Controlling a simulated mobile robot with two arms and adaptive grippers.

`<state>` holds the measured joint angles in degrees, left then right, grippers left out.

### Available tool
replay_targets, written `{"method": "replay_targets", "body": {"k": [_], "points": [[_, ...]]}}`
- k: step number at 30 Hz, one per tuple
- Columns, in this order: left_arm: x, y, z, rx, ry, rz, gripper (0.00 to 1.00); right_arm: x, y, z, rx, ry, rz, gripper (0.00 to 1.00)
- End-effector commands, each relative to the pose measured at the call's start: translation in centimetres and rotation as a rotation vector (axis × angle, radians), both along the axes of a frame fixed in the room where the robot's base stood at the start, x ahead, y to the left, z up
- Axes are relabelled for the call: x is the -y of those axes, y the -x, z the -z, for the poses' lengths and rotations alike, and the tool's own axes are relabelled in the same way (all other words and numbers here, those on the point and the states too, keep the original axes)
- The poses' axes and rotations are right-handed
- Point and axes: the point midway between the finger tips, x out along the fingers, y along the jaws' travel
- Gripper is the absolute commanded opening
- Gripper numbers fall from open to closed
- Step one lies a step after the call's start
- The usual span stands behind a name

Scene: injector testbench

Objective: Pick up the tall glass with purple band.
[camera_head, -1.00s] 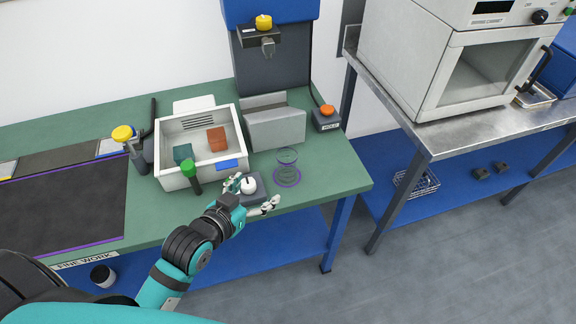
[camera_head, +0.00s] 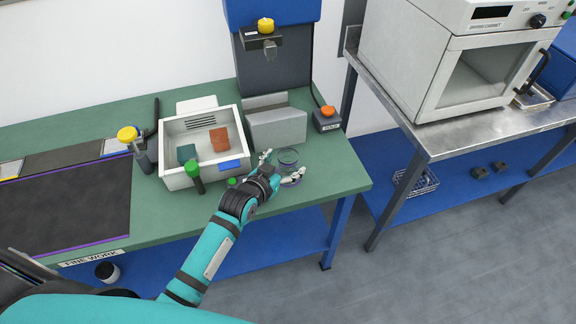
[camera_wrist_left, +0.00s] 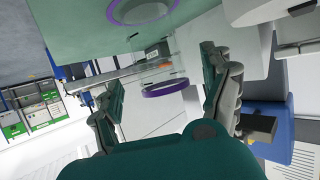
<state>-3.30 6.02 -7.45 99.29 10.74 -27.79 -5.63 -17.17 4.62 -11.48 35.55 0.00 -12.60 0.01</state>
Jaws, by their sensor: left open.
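The tall clear glass with a purple band (camera_head: 288,157) stands upright on the green bench, near its right end. My left gripper (camera_head: 283,165) is open, with one finger to the left of the glass and the other at its near right side. In the left wrist view the bench is at the top, and the glass (camera_wrist_left: 163,76) shows between the spread fingers (camera_wrist_left: 162,70). Its purple band is clear there, and a purple ring lies at its foot on the bench. I cannot tell whether a finger touches it. My right gripper is not in view.
A white bin (camera_head: 168,178) with a red block (camera_head: 219,139) and a dark green block (camera_head: 187,153) stands left of the glass. A grey block-shaped fixture (camera_head: 277,130) is just behind it. A green-topped post (camera_head: 193,169) stands before the bin.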

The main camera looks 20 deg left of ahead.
Motion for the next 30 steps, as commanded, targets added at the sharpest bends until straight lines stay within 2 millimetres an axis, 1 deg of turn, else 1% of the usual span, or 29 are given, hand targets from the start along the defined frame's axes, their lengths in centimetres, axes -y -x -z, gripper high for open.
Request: {"method": "replay_targets", "body": {"k": [1,3,6,14,17,27,29,30], "points": [[0.1,-0.9,0.0,-0.001,0.000,0.000,0.81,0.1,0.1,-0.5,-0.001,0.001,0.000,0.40],[0.3,-1.7,0.5,0.000,0.001,0.000,0.81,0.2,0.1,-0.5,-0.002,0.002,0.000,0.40],[0.5,-2.6,0.9,-0.001,0.001,0.001,0.81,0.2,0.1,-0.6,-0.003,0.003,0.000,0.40],[0.5,-2.8,1.1,0.000,0.001,0.000,0.81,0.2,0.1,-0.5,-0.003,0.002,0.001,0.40],[0.5,-2.8,1.1,0.000,0.001,0.000,0.70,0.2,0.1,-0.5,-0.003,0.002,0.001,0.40],[0.5,-2.7,1.1,-0.001,0.001,0.000,0.25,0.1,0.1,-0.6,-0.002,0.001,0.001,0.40],[0.5,-2.8,1.1,0.000,0.000,0.000,0.19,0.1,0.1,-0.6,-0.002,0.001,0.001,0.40],[0.5,-2.7,1.1,0.000,0.001,0.000,0.19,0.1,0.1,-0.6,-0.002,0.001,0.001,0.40]]}}
